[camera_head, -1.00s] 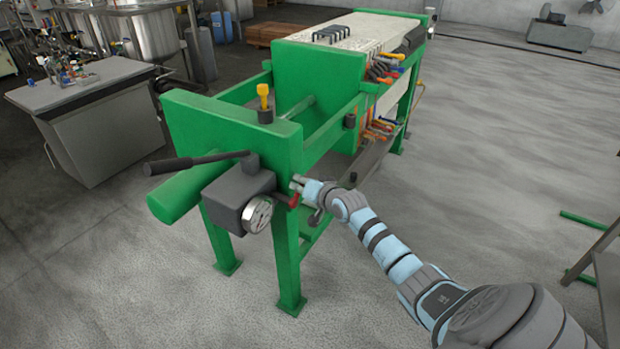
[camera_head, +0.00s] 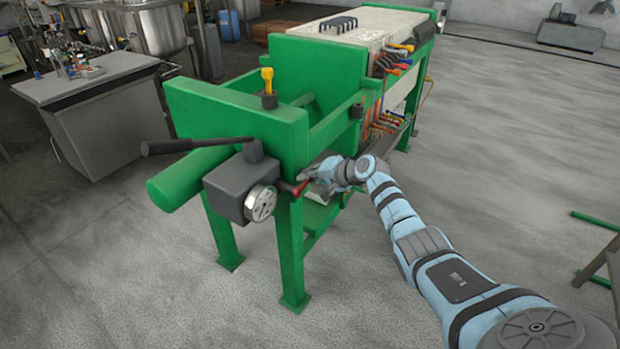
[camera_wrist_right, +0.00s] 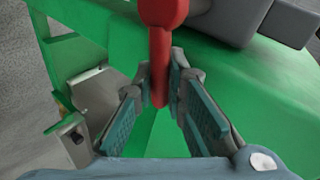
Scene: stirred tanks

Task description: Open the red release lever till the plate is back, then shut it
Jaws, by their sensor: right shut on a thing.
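The red release lever (camera_head: 296,188) sticks out to the right from the dark grey pump block (camera_head: 233,183) on the front of the green press. In the right wrist view the lever (camera_wrist_right: 160,62) runs down from its thick red hub into the space between my fingers. My right gripper (camera_head: 310,181) is shut on the lever's end, with a finger pad on each side of it. The green plate (camera_head: 322,75) stands upright behind the press's front block, with a gap between them and a rod crossing it. My left gripper is out of view.
A round gauge (camera_head: 261,203) and a black pump handle (camera_head: 170,146) sit on the pump block, close to the lever. A yellow-topped fitting (camera_head: 267,82) stands on the front block.

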